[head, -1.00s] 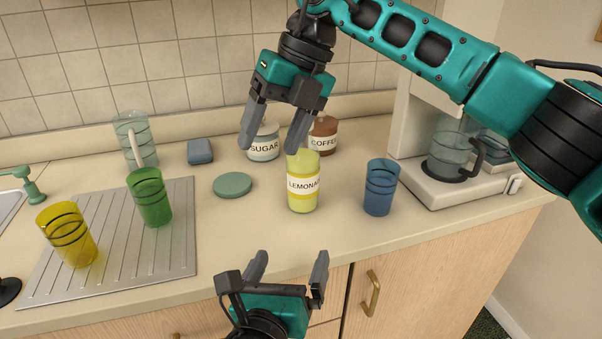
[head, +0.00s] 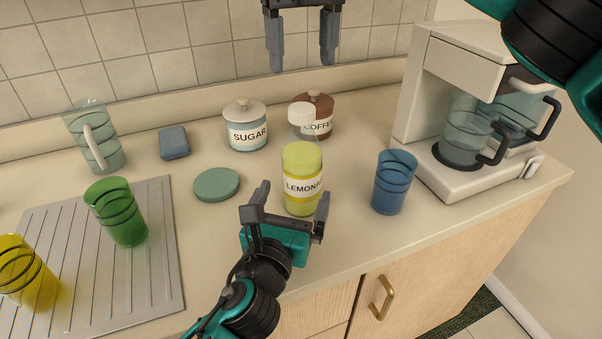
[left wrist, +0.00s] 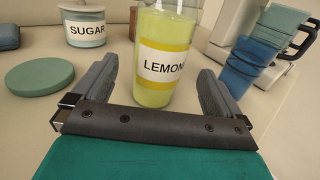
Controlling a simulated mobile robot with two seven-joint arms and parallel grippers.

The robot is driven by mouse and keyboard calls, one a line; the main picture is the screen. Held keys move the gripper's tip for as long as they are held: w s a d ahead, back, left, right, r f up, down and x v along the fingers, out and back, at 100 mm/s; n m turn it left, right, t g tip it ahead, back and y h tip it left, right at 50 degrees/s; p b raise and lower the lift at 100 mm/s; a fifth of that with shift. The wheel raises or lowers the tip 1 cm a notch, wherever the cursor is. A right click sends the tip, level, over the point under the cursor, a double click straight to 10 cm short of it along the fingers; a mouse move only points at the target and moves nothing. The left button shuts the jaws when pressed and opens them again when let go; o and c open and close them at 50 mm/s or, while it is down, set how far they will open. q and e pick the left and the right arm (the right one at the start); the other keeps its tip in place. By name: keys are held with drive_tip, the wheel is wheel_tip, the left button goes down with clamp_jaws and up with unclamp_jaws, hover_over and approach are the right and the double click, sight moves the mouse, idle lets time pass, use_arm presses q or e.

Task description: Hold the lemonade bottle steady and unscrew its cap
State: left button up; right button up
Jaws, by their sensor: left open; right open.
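The lemonade bottle (head: 301,207) stands upright on the counter, with yellow-green liquid and a white label band. Its white cap (head: 301,113) shows above a clear upper part, in front of the coffee jar. My left gripper (head: 293,197) is open in front of the bottle, low near the counter. In the left wrist view the bottle (left wrist: 165,60) stands ahead between the two spread fingers, with a gap on each side; the cap is out of that view. My right gripper (head: 302,66) is open and empty, above and apart from the cap.
A blue cup (head: 393,183) stands right of the bottle, a green lid-like disc (head: 216,185) left. Sugar (head: 246,130) and coffee (head: 320,108) jars are behind. A coffee maker (head: 470,175) is at right; a green cup (head: 118,213) stands on the drainboard (head: 160,260).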

sight(304, 170)
use_arm(q)
drive_tip(key=x, duration=0.8)
drive_tip(key=shift+w, duration=0.15)
drive_tip(key=shift+c, duration=0.5)
clamp_jaws()
use_arm(e)
drive_tip(key=m, duration=1.3)
drive_tip(key=shift+f, duration=4.05)
